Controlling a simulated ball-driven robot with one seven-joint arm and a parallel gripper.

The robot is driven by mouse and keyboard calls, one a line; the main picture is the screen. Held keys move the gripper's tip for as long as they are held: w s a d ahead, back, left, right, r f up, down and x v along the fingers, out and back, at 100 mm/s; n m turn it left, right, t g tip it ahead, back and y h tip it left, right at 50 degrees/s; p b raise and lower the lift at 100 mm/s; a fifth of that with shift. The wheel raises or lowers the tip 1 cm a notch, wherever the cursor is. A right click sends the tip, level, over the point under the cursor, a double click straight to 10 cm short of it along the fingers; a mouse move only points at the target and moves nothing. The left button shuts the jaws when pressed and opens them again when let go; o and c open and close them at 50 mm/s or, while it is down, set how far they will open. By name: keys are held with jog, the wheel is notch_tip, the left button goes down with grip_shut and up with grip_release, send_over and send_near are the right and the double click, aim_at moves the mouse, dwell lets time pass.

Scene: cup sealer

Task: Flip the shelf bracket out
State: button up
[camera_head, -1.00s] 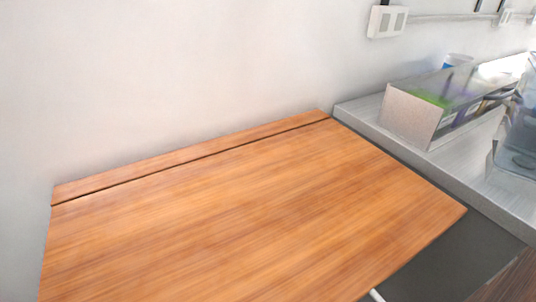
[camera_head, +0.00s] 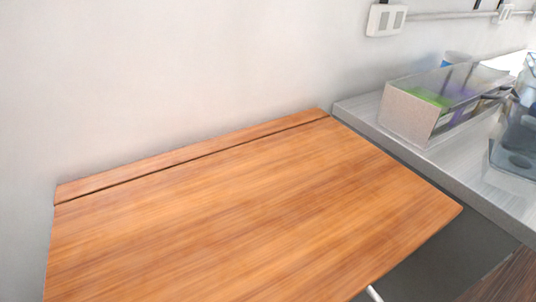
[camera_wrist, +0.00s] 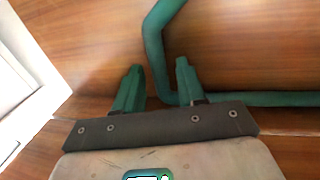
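The hinged wooden shelf (camera_head: 230,215) is up against the wall, its top level or nearly so. A thin pale rod (camera_head: 374,294) shows at its front edge; I cannot tell if it belongs to the bracket. In the wrist view, the bracket is a bent teal tube (camera_wrist: 155,45) against a wooden surface (camera_wrist: 235,45). One part of it runs off to the right. My gripper (camera_wrist: 160,65) has its two teal fingers apart, with the tube showing in the gap between them. I cannot tell whether they touch it. My gripper is hidden in the head view.
A grey counter (camera_head: 455,165) adjoins the shelf on the right. It holds a clear-topped box (camera_head: 408,113) and a transparent container (camera_head: 515,150). A white socket (camera_head: 386,20) is on the wall. The shelf top is bare.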

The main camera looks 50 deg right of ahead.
grip_shut()
dwell(0.5)
